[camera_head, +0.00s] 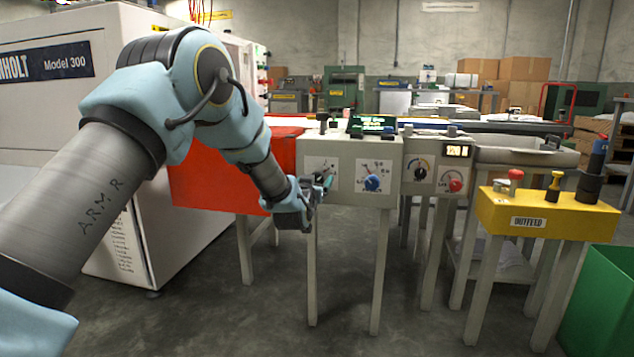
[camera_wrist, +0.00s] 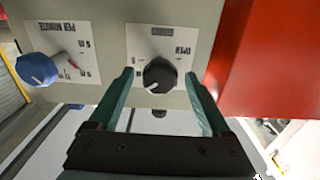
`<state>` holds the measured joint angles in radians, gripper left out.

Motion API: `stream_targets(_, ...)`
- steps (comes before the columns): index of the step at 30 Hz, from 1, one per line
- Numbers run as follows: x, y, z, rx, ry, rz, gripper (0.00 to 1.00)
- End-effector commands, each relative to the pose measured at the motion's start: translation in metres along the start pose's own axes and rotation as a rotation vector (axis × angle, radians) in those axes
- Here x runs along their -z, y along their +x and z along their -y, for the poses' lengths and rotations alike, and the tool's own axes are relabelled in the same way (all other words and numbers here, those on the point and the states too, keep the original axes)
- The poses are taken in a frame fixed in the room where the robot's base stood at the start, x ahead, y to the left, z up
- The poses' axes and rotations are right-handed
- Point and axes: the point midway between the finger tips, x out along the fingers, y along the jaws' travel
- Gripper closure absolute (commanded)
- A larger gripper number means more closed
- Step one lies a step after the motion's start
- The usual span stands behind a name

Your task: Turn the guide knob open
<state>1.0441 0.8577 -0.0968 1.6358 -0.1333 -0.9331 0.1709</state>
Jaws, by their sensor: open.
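The guide knob (camera_wrist: 160,75) is a round black knob with a white pointer line, on a white plate (camera_wrist: 161,45) marked OPEN. The wrist view shows it upside down, with the pointer towards the lower left. My gripper (camera_wrist: 159,77) is open, its two green fingers apart with the knob between their tips in the picture. I cannot tell whether the tips touch it or stop short. In the head view my gripper (camera_head: 325,184) is at the left plate of the grey control box (camera_head: 345,152), largely hiding the knob.
A blue knob (camera_head: 371,182) sits right of my gripper on the same box; it also shows in the wrist view (camera_wrist: 36,69). A red panel (camera_head: 225,175) is close on the left. A yellow OUTFEED box (camera_head: 545,218) and green bin (camera_head: 605,300) stand at right.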

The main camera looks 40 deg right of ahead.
Motion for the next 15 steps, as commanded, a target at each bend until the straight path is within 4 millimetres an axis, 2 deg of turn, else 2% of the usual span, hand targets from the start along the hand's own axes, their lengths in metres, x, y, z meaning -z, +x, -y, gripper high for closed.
stream_targets(6, -0.001, 0.018, 0.000, 0.000, 0.000, 0.000, 0.18)
stream_targets(15, 0.000, 0.021, 0.000, 0.000, 0.000, 0.001, 0.18)
